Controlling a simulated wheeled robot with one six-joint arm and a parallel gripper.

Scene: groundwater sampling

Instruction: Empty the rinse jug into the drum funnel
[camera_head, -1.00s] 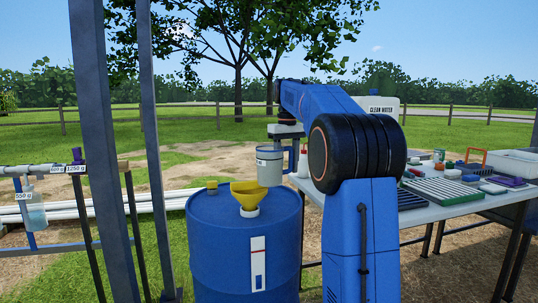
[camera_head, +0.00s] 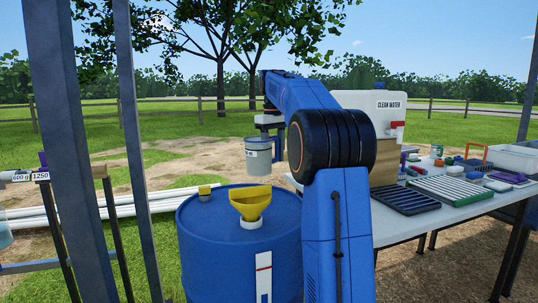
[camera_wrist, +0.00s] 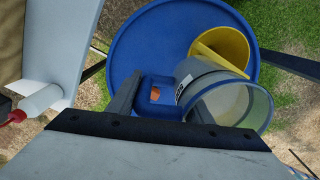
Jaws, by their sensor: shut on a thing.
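The rinse jug (camera_head: 259,158) is a grey-white pail with a label and a blue handle. It hangs about upright beyond the yellow funnel (camera_head: 250,204) in the head view. The funnel stands on top of the blue drum (camera_head: 225,245). My gripper (camera_wrist: 160,100) is shut on the jug's blue handle. In the wrist view the jug (camera_wrist: 228,100) covers part of the funnel (camera_wrist: 225,45), with the drum top (camera_wrist: 135,45) below. I cannot tell how much liquid is in the jug.
A small yellow-brown cap (camera_head: 205,191) sits on the drum, left of the funnel. A table (camera_head: 455,208) with a clean water tank (camera_head: 372,97), racks and trays is at the right. Dark metal posts (camera_head: 62,130) stand close at the left. A white bottle (camera_wrist: 42,100) shows in the wrist view.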

